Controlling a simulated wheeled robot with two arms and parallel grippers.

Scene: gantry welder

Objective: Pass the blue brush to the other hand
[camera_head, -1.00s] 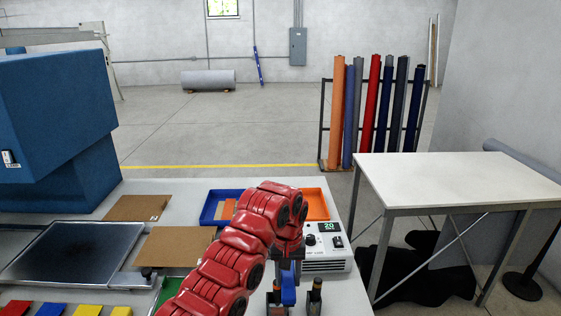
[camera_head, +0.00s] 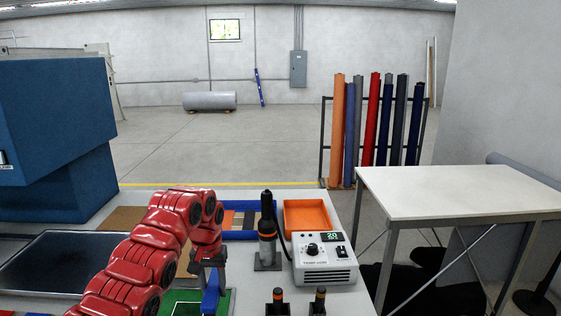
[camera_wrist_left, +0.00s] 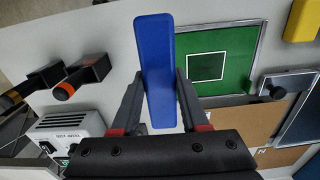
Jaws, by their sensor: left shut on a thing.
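The blue brush (camera_head: 211,292) is held in my left gripper (camera_head: 209,266) in the head view, low in the picture and over the edge of a green board. In the left wrist view the blue brush (camera_wrist_left: 157,70) stands lengthwise between the two dark fingers of the left gripper (camera_wrist_left: 157,98), which are shut on it. Only its smooth blue body shows; I cannot make out bristles. My right gripper is in neither view.
A white control box (camera_head: 323,259) and a tool in a stand (camera_head: 267,232) are on the table to the right. An orange tray (camera_head: 307,216) and a blue tray (camera_head: 249,235) lie behind. The green board (camera_wrist_left: 215,60) lies below the brush.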

